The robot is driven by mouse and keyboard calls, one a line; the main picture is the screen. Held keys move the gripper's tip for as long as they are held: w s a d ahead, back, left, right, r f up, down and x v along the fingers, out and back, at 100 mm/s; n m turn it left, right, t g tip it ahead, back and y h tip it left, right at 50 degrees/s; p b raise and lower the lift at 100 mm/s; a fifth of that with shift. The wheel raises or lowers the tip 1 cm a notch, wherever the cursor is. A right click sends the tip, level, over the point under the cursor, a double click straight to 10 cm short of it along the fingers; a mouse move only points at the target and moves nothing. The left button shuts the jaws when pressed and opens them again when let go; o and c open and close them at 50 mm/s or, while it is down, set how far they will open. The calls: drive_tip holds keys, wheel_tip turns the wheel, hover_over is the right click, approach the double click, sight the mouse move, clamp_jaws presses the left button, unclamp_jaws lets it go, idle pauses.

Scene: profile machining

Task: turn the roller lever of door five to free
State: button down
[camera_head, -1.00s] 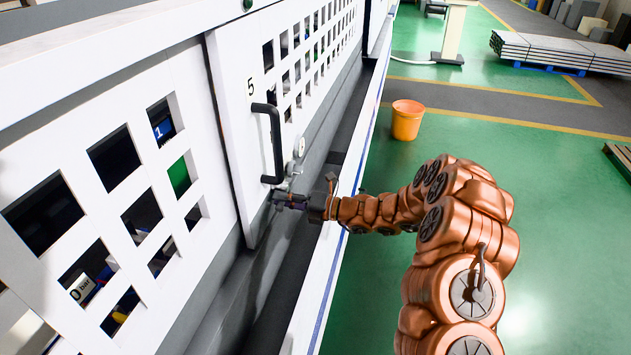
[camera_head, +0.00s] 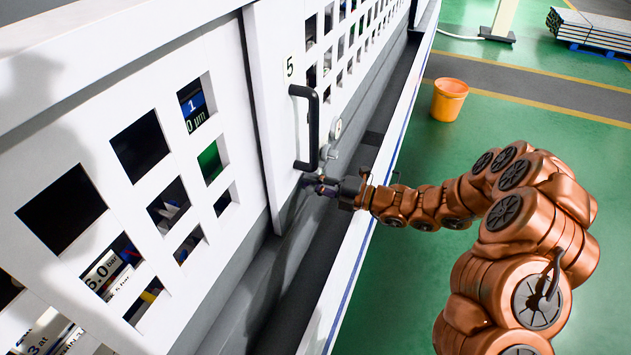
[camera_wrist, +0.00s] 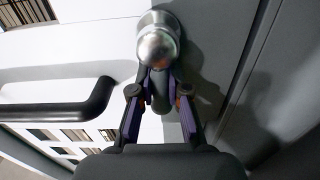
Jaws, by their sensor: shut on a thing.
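Door five (camera_head: 268,120) is a white panel marked "5" with a black bar handle (camera_head: 311,125). The small grey roller lever (camera_head: 328,153) sits just right of the handle's lower end, below a round pale disc (camera_head: 336,129). My gripper (camera_head: 318,185) reaches in from the right, low beside the handle. In the wrist view the lever's shiny silver roller end (camera_wrist: 157,47) stands just beyond my fingertips (camera_wrist: 170,85). The fingers are closed on the lever's part below the roller. The fingers hide much of that part, and I cannot tell the lever's exact angle.
The black handle (camera_wrist: 60,105) lies close left of my fingers in the wrist view. A white grid-windowed panel (camera_head: 95,140) stands left of the door. A dark ledge (camera_head: 345,185) runs below it. An orange bucket (camera_head: 449,100) stands on the open green floor.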

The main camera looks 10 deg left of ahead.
drive_tip(key=shift+w+d, duration=0.15)
drive_tip(key=c, duration=1.3)
unclamp_jaws()
drive_tip(key=shift+d, duration=0.15)
drive_tip(key=shift+o, duration=0.9)
drive_tip(key=v, duration=1.1)
drive_tip(key=shift+s+d, duration=0.25)
drive_tip(key=shift+d, duration=0.05)
